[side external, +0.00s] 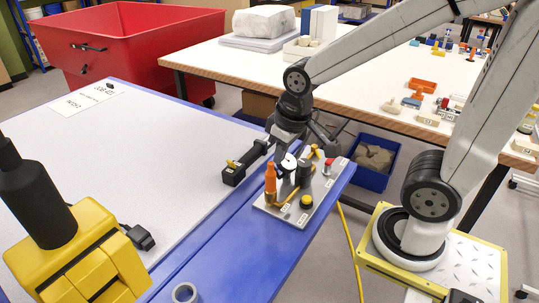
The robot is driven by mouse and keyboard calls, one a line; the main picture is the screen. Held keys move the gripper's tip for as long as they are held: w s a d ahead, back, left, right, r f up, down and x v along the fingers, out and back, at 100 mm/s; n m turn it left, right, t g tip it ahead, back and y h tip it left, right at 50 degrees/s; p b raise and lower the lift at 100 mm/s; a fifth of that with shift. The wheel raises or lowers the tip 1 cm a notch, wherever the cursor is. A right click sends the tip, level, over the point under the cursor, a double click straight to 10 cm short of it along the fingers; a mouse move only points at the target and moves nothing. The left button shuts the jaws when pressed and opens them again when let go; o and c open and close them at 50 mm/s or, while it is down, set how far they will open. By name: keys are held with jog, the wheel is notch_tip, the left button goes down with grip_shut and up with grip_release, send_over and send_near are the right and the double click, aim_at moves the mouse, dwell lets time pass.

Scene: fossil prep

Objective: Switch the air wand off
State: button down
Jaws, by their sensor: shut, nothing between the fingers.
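A light grey control panel (268,207) sits on the blue bench edge. It carries an orange upright piece (270,178), a dark cylinder (304,172), a red knob (328,164), a yellow button (306,201), a white round dial (288,161) and yellow-orange levers. I cannot tell which of these belongs to the air wand or its switch. My gripper (283,158) points down over the back left of the panel, shut and empty, close to the dial and orange piece. Its fingertips are partly hidden among the fittings, so I cannot tell whether they touch anything.
A black block with a yellow lever (235,170) lies left of the panel. A yellow machine (80,262) stands front left; a tape roll (185,292) lies at the front. A red bin (130,50) and white table (350,75) stand behind. The grey bench top (130,165) is mostly clear.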

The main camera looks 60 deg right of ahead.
jog(key=v, duration=0.2)
jog(key=n+g+h, duration=0.1)
jog(key=n+g, duration=0.2)
jog(key=n, duration=1.6)
send_over(227, 173)
jog(key=a, duration=0.5)
jog(key=shift+s+f, duration=0.15)
jog(key=shift+f, duration=2.45)
jog(key=shift+f, duration=0.1)
jog(key=f, duration=0.6)
jog(key=d+f, duration=0.1)
jog(key=f, duration=0.2)
jog(key=shift+f, duration=0.4)
jog(key=shift+d+r, duration=0.2)
jog(key=shift+d, duration=0.25)
jog(key=shift+d+r, duration=0.25)
jog(key=shift+d, duration=0.2)
jog(key=shift+d+r+t, duration=0.15)
jog(key=shift+d+r, duration=0.05)
jog(key=shift+d, duration=0.25)
jog(key=shift+d+r+t, duration=0.15)
jog(key=shift+d+r, duration=0.1)
jog(key=shift+d, duration=0.2)
